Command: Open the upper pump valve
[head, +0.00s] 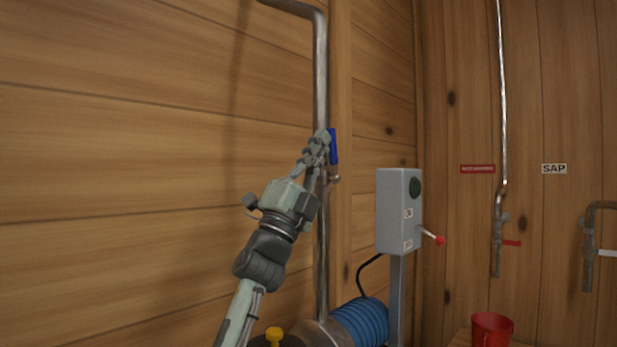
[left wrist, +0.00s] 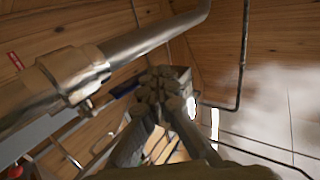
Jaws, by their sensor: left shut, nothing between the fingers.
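The upper pump valve sits on the vertical steel pipe (head: 320,70) by the wooden wall. Its blue handle (head: 333,147) stands upright, about parallel to the pipe. My left gripper (head: 319,146) is shut and empty, its fingers just left of the handle and in front of the pipe. I cannot tell whether they touch the handle. In the left wrist view the closed fingers (left wrist: 165,92) show in the middle, beside the metal valve body (left wrist: 72,75). My right gripper is not in view.
A grey switch box (head: 399,210) with a red-knobbed lever stands right of the pipe. Below are the blue ribbed motor (head: 362,322) and a yellow knob (head: 274,334).

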